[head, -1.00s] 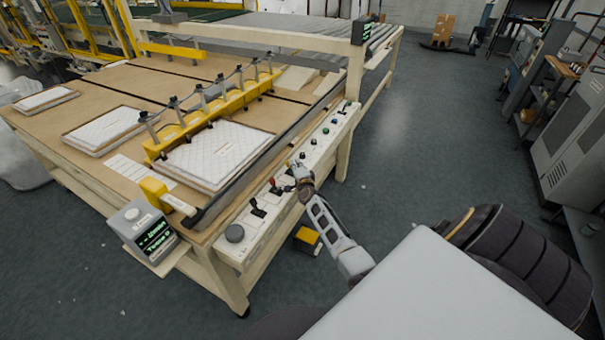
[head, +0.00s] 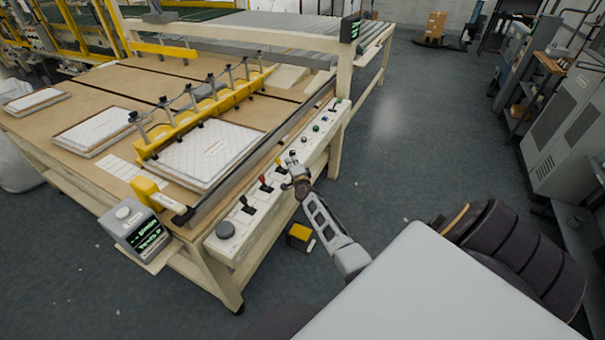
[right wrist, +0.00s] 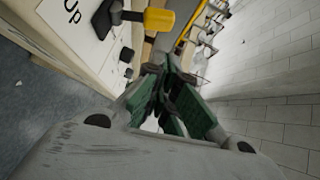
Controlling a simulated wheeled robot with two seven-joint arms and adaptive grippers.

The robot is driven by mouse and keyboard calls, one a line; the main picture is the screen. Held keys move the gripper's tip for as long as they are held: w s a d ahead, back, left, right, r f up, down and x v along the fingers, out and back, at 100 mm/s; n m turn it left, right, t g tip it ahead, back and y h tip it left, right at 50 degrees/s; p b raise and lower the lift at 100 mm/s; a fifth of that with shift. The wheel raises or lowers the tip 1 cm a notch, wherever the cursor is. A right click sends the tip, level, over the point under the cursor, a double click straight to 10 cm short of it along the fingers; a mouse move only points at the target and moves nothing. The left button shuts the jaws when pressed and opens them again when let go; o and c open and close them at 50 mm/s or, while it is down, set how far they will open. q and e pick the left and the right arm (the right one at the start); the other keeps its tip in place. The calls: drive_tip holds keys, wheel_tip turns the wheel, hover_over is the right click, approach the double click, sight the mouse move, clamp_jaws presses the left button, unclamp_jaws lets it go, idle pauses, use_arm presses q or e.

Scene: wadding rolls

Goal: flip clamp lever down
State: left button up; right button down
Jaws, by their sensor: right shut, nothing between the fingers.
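The control panel (head: 238,210) runs along the table's right edge. It bears a black lever (head: 246,205), a red-handled lever (head: 265,183) and a yellow lever (head: 282,169). I cannot tell which one is the clamp lever. My right gripper (head: 291,157) is shut and empty, over the panel just beyond the yellow lever. In the right wrist view its green-padded fingers (right wrist: 161,72) are together, and a yellow handle (right wrist: 158,19) shows beyond them, apart from the tips. Part of the label "Up" shows on the panel there. My left gripper is out of view.
A yellow clamp bar (head: 200,118) with several posts stands over the table, beside a quilted pad (head: 208,153). A display box (head: 140,226) is at the near corner.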

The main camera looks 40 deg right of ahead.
drive_tip(key=shift+s+r, duration=0.1)
drive_tip(key=shift+s, duration=0.1)
drive_tip(key=r+p+v, duration=0.1)
drive_tip(key=v, duration=0.9)
idle(0.5)
drive_tip(key=shift+r, duration=0.1)
drive_tip(key=shift+w+n, duration=0.1)
drive_tip(key=shift+n, duration=0.2)
idle(0.4)
